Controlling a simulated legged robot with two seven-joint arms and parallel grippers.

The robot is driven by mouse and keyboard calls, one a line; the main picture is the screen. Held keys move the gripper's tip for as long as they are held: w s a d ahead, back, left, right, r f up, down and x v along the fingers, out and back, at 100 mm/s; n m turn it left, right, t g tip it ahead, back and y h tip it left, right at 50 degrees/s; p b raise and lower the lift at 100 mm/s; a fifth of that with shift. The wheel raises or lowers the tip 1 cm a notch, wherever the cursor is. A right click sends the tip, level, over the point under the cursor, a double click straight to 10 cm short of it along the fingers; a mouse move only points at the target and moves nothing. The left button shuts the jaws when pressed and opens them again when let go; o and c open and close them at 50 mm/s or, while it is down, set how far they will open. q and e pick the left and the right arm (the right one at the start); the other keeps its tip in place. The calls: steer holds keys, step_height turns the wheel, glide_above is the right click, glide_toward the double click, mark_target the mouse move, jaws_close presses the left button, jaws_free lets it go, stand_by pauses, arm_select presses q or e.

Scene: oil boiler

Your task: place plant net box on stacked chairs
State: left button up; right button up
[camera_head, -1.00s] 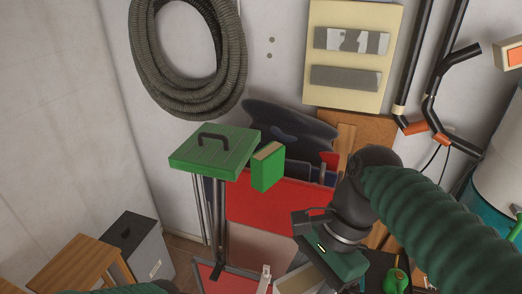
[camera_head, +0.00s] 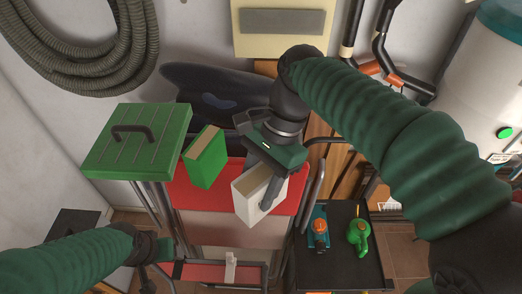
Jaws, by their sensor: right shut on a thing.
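My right gripper (camera_head: 270,180) is shut on a white box (camera_head: 252,203) with a beige face, which I take to be the plant net box. It holds the box tilted, in front of the red seat of the stacked chairs (camera_head: 190,196). I cannot tell whether box and seat touch. The chairs have red seats and metal legs. A green box (camera_head: 208,160) with a beige side stands by the back of the red seat, left of the held box. My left gripper (camera_head: 158,262) is low at the left, near the chair frame; its fingers are unclear.
A green lidded container (camera_head: 140,150) on metal legs stands left of the chairs. A dark cart (camera_head: 340,265) to the right holds an orange-and-teal item (camera_head: 318,232) and a green watering can (camera_head: 359,236). A coiled hose (camera_head: 100,50) hangs on the wall.

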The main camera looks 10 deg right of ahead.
steer(key=w+d+f+p, duration=0.1)
steer(key=w+p, duration=0.1)
steer(key=w, duration=0.1)
steer(key=w+d+f+p, duration=0.2)
steer(key=w, duration=0.2)
steer(key=w+d+f+p, duration=0.1)
steer(key=w+p, duration=0.1)
steer(key=w, duration=0.2)
steer(key=shift+w+d+f+p, duration=0.2)
steer(key=shift+w+f+p, duration=0.1)
steer(key=shift+f, duration=0.1)
steer(key=shift+w+f, duration=0.1)
steer(key=shift+f, duration=0.05)
steer(key=o, duration=1.2)
steer(key=shift+o, duration=1.3)
arm_select(q)
step_height(320, 180, up, 7)
steer(key=w, duration=0.1)
arm_select(e)
steer(key=shift+s, duration=0.2)
arm_select(q)
steer(key=shift+d, duration=0.15)
